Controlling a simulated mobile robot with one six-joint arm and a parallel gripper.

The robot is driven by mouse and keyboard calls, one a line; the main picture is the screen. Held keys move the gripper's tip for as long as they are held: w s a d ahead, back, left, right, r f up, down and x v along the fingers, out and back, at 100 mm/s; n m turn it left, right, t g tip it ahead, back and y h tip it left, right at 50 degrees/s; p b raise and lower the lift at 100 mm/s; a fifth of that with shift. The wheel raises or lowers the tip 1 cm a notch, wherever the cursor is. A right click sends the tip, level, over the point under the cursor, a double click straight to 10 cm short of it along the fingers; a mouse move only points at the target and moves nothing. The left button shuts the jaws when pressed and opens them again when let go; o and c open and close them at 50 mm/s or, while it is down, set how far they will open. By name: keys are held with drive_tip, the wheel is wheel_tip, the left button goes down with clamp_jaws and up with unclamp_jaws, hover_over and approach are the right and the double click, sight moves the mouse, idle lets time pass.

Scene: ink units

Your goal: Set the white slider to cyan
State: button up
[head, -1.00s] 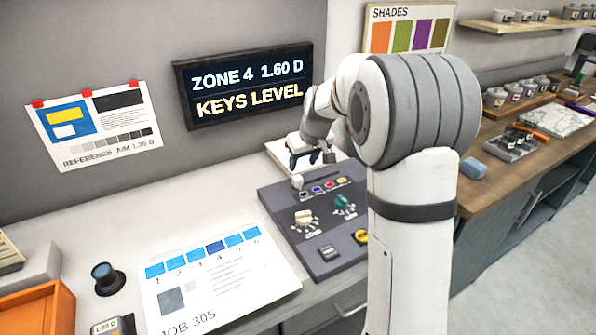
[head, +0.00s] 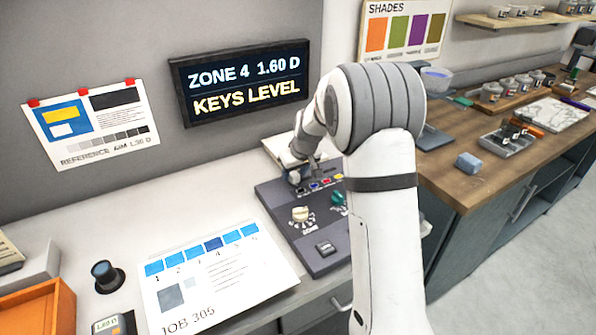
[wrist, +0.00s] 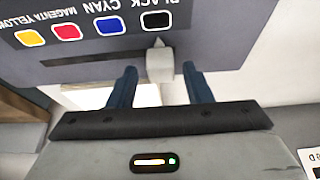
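The white slider (wrist: 160,66) is on the dark console, with its pointed tip toward the black swatch (wrist: 156,20) in the wrist view. The cyan swatch (wrist: 110,23), coloured blue, is beside it to the left. My gripper (wrist: 160,72) is open, with one blue finger on each side of the slider and a visible gap on both sides. In the head view my gripper (head: 301,168) is low at the console's back left corner, by the slider (head: 294,177). Its fingers are mostly hidden there.
Magenta (wrist: 66,31) and yellow (wrist: 29,38) swatches continue the row. The console (head: 318,258) also carries a cream knob (head: 302,214), a green knob (head: 338,199) partly behind my arm, and a grey button (head: 325,247). The wall display (head: 243,83) reads "ZONE 4 1.60 D, KEYS LEVEL".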

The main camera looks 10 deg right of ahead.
clamp_jaws()
idle(0.4)
